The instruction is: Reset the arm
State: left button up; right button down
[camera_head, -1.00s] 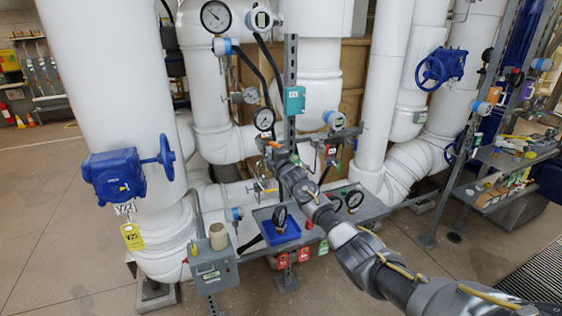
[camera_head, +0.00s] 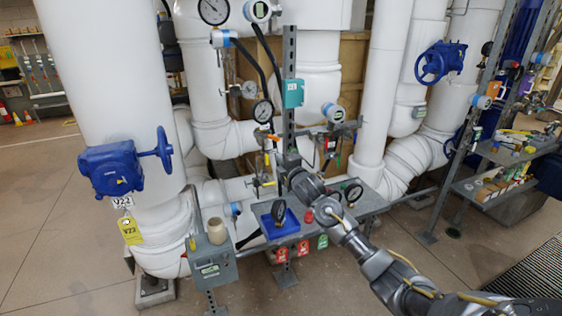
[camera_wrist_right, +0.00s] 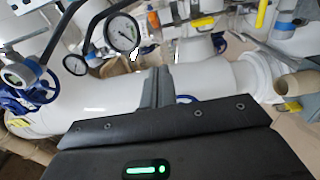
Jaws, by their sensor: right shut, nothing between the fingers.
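My right arm comes in from the lower right in the head view and reaches over the grey bench toward the pipes. My right gripper (camera_head: 287,158) is at its far end, in front of the grey upright post, and looks small there. In the right wrist view its two dark fingers (camera_wrist_right: 158,88) are together with nothing between them. White pipes and a pressure gauge (camera_wrist_right: 122,32) lie beyond the fingers. My left gripper is not in view.
A grey bench (camera_head: 370,203) holds a blue tray (camera_head: 280,224) and dial gauges. A grey box (camera_head: 212,264) with a tan cup (camera_head: 217,231) stands at its left. A blue valve actuator (camera_head: 111,168) is on the large left pipe.

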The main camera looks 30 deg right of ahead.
dwell(0.4)
notch_tip(320, 180, down, 22)
jog(key=s+d+m+g, duration=0.2)
jog(key=m+g, duration=0.2)
jog(key=m, duration=0.4)
jog(key=s+a+f+m+g, duration=0.1)
jog(key=s+f, duration=0.4)
jog(key=f, duration=0.3)
jog(key=s+a+f+m+g+b, duration=0.15)
jog(key=s+f, duration=0.25)
jog(key=f, duration=0.4)
jog(key=s+f+m+g, duration=0.1)
jog(key=s+f+m, duration=0.1)
jog(key=s+f, duration=0.45)
jog(key=s+a+f+m+g+y, duration=0.1)
jog(key=s+a+f+g, duration=0.2)
jog(key=s+f, duration=0.85)
jog(key=s+a+f+m+g, duration=0.1)
jog(key=s+a+f+g, duration=0.2)
jog(key=s+f, duration=0.85)
jog(key=s+a+f+g, duration=0.1)
jog(key=s+a+f, duration=0.1)
jog(key=s, duration=1.2)
jog(key=s+a+f+g+b, duration=0.1)
jog(key=s+a+f+g, duration=0.1)
jog(key=s, duration=1.1)
jog(key=shift+s+a+f+y, duration=0.3)
jog(key=shift+s+a, duration=0.05)
jog(key=shift+a, duration=0.5)
